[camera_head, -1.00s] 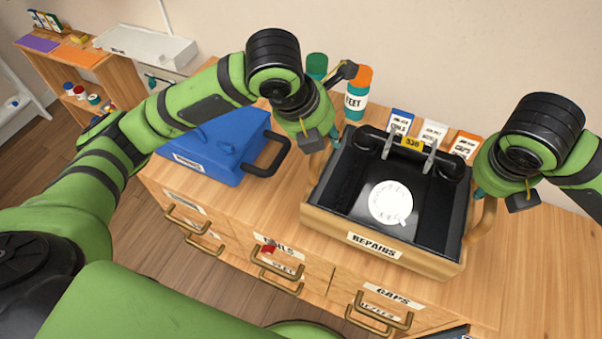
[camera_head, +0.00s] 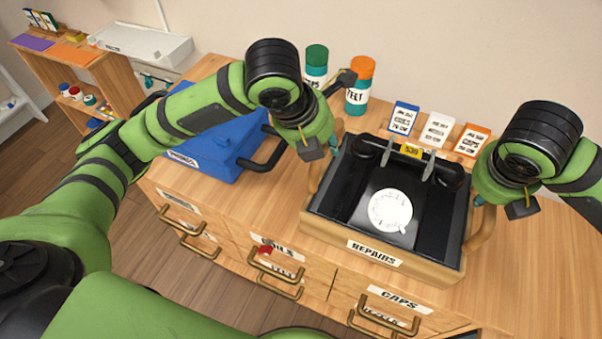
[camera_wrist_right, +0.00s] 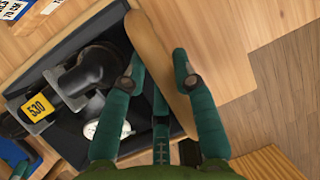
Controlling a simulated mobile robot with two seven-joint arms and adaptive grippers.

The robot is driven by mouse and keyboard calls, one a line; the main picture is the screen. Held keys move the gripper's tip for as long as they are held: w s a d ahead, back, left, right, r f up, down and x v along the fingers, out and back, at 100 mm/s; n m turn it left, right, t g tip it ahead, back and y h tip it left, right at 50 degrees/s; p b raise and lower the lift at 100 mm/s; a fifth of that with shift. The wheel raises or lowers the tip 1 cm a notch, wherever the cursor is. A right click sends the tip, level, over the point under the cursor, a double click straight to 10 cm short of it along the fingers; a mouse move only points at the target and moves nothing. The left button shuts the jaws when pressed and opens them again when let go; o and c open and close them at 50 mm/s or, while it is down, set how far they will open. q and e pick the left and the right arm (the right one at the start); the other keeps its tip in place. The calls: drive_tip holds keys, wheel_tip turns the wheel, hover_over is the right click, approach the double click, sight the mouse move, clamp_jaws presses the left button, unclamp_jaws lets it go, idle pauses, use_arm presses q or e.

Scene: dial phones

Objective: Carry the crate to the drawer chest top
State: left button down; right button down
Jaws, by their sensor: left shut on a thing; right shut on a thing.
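The wooden crate (camera_head: 323,229) labelled REPAIRS has a dark inside and holds a black telephone with a white dial (camera_head: 390,210) and a yellow 530 tag. It sits level over the drawer chest top (camera_head: 545,262); I cannot tell whether it touches. My left gripper (camera_head: 326,160) is shut on its left handle, the fingertips partly hidden. My right gripper (camera_head: 480,200) is shut on its right handle (camera_head: 482,232). In the right wrist view, the fingers of my right gripper (camera_wrist_right: 160,68) stand either side of the wooden handle (camera_wrist_right: 150,45).
A blue case (camera_head: 225,150) stands left of the crate. A green-lidded canister (camera_head: 316,68) and an orange-lidded canister (camera_head: 359,88) stand behind, with blue, white (camera_head: 437,129) and orange card boxes close behind the crate. Bare wood lies to the right.

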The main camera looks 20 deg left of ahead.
use_arm(q)
drive_tip(key=c, duration=1)
unclamp_jaws()
drive_tip(key=shift+a, duration=0.1)
use_arm(e)
drive_tip(key=c, duration=1)
unclamp_jaws()
use_arm(q)
drive_tip(key=shift+s, duration=0.15)
use_arm(e)
drive_tip(key=shift+s, duration=0.1)
use_arm(q)
drive_tip(key=shift+r, duration=0.2)
use_arm(e)
drive_tip(key=shift+s+a+r, duration=0.15)
drive_tip(key=shift+r, duration=0.45)
use_arm(q)
drive_tip(key=v, duration=1.1)
drive_tip(key=shift+s+r, duration=0.25)
use_arm(e)
drive_tip(key=v, duration=1)
drive_tip(key=shift+s+a+r, duration=0.15)
drive_tip(key=shift+s+r, duration=0.05)
drive_tip(key=shift+r, duration=0.05)
